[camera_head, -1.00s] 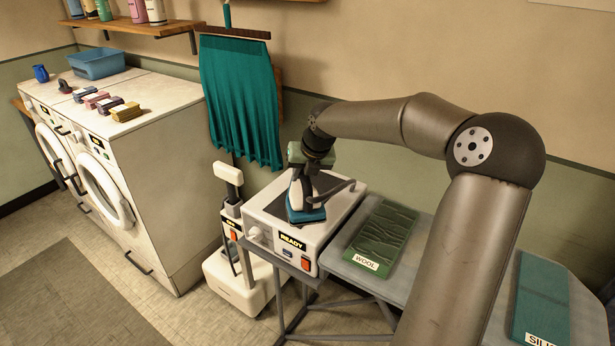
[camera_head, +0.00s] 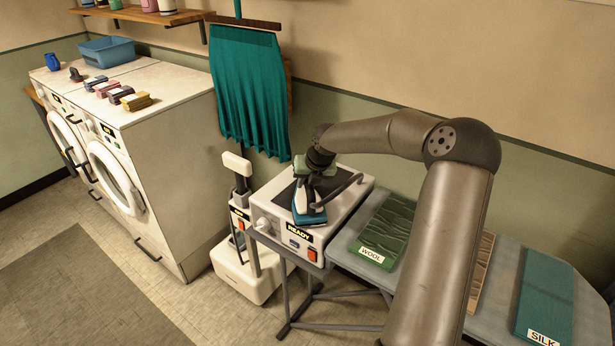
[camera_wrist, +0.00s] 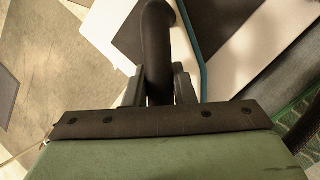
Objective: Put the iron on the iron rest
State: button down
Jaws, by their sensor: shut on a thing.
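My gripper (camera_head: 314,171) is shut on the black handle (camera_wrist: 157,45) of the iron. The iron (camera_head: 309,215) has a white body and a teal lower edge, and it is over the top of a white station. That station (camera_head: 264,225) has a dark top plate (camera_head: 286,195), a READY sign and a red switch; it appears to be the iron rest. I cannot tell whether the iron's underside touches the plate. In the wrist view, the handle stands between both fingers (camera_wrist: 158,85), and part of the iron's teal edge shows beside it.
An ironing board (camera_head: 505,290) to the right carries a green WOOL cloth (camera_head: 385,230), a brown cloth (camera_head: 482,268) and a teal SILK cloth (camera_head: 545,295). A white upright appliance (camera_head: 238,275) stands left of the station. Washing machines (camera_head: 165,150) stand further left.

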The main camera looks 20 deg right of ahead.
jog(key=shift+r, duration=0.15)
jog(key=c, duration=1.2)
grip_release()
jog(key=shift+f, duration=0.25)
jog(key=shift+r, duration=0.1)
